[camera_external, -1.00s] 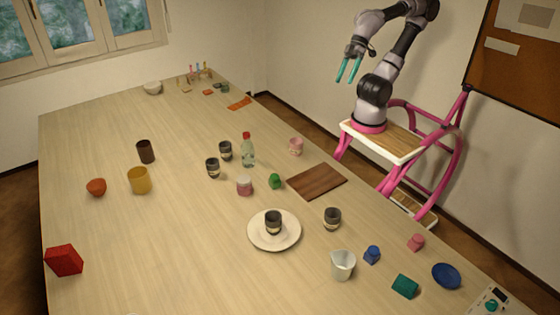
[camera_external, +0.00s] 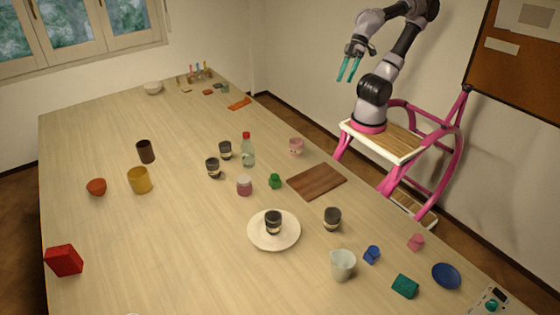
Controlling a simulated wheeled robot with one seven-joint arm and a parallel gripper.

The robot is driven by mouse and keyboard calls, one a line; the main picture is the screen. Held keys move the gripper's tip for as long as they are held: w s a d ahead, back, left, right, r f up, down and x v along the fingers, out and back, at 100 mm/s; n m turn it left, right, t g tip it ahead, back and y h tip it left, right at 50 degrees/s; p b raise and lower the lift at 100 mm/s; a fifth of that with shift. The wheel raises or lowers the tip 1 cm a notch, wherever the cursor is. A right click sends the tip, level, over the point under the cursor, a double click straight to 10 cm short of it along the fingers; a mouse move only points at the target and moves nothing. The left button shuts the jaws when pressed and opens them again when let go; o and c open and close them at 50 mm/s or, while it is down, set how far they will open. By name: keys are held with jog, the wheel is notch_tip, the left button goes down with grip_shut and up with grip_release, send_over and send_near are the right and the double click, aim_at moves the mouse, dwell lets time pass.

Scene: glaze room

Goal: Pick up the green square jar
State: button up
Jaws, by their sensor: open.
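A small green jar (camera_external: 275,181) stands on the long wooden table, just left of a dark brown board. It looks squarish, but it is too small to tell its exact shape. A teal-green block-like object (camera_external: 405,286) lies near the table's front right edge; I cannot tell whether it is a jar. My gripper (camera_external: 347,70) has teal fingers, which are apart with nothing between them. It is raised beyond the table's right edge, well away from both green things.
Near the small green jar are the brown board (camera_external: 317,181), a pink-and-white jar (camera_external: 244,186) and a clear bottle with a red cap (camera_external: 248,151). A plate (camera_external: 264,239) bears a dark cup (camera_external: 273,222).

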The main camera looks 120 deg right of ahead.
notch_tip(320, 180, up, 4)
jog(key=m+t+y, duration=0.3)
jog(key=m+y, duration=0.4)
jog(key=m, duration=1.6)
send_over(274, 178)
jog(key=s+d, duration=0.3)
jog(key=s, duration=0.2)
jog(key=shift+m, duration=0.3)
jog(key=f, duration=3.8)
jog(key=shift+w+d, duration=0.15)
jog(key=shift+w, duration=0.2)
jog(key=shift+f, duration=0.25)
jog(key=x, duration=0.7)
jog(key=shift+w, duration=0.4)
jog(key=shift+r, duration=0.1)
grip_shut()
